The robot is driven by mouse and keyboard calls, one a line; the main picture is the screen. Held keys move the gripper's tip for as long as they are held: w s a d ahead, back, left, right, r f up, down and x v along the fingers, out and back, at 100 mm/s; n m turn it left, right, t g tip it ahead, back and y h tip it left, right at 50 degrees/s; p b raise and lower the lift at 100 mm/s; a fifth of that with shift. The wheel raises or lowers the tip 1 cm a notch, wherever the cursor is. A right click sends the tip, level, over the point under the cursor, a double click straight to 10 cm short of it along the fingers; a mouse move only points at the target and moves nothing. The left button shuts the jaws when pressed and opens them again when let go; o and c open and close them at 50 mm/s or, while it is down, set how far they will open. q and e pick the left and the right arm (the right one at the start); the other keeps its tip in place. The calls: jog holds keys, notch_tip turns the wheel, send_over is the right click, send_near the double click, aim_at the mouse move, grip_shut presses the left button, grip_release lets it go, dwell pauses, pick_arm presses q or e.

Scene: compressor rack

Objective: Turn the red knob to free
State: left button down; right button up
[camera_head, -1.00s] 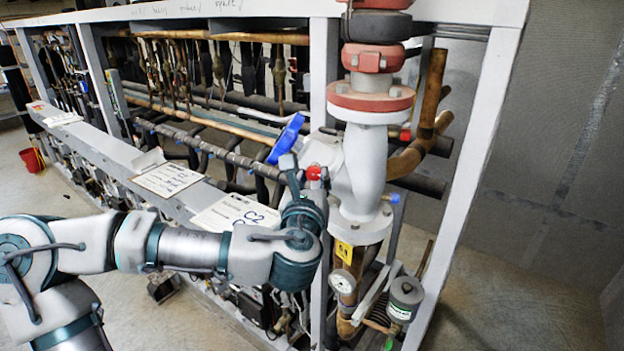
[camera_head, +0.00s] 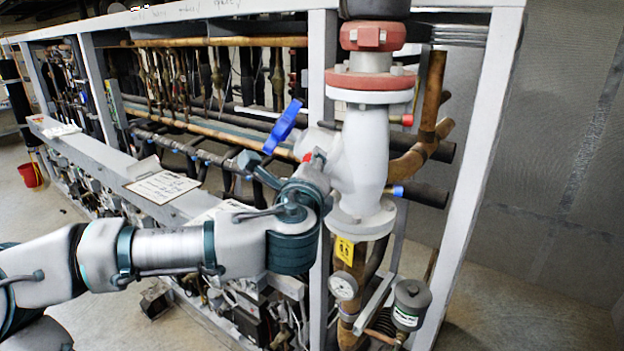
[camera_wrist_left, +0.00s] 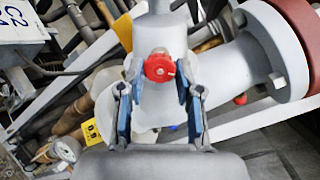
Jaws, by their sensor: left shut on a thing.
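The red knob (camera_wrist_left: 159,67) is on the grey valve body (camera_wrist_left: 205,75). In the wrist view it sits between the blue-padded fingers of my left gripper (camera_wrist_left: 157,78), which is shut on it. In the head view only a small red part of the knob (camera_head: 307,157) shows behind my left gripper (camera_head: 302,165). The rest of it is hidden there by the gripper. The left arm reaches in from the lower left. My right gripper is not in view.
A blue handle (camera_head: 283,127) stands just left of the knob. The white valve pipe (camera_head: 363,160) with a red flange (camera_head: 370,82) is close on the right. A gauge (camera_head: 344,286) and a grey canister (camera_head: 410,302) are below. Paper sheets (camera_head: 162,187) lie on the rack beam.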

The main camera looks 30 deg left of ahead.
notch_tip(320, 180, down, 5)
jog(key=b, duration=0.5)
pick_arm(q)
jog(key=shift+w+f+n+b, duration=0.1)
jog(key=shift+n+b, duration=0.1)
jog(key=shift+n, duration=1.45)
jog(key=shift+s+f+n+b, duration=0.1)
jog(key=shift+f+n+b, duration=0.1)
jog(key=shift+n, duration=1.4)
jog(key=shift+w+f+n+b, duration=0.1)
jog(key=shift+n+b, duration=0.1)
jog(key=shift+n, duration=1.45)
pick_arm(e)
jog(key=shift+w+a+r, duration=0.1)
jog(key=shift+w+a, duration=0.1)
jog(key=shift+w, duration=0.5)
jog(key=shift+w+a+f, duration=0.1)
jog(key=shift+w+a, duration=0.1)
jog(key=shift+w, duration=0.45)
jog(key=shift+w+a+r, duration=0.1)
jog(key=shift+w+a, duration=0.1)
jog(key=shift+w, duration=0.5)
pick_arm(q)
jog(key=c, duration=0.8)
grip_release()
jog(key=shift+r, duration=0.1)
jog(key=shift+o, duration=0.2)
jog(key=shift+r, duration=0.1)
jog(key=shift+s, duration=0.2)
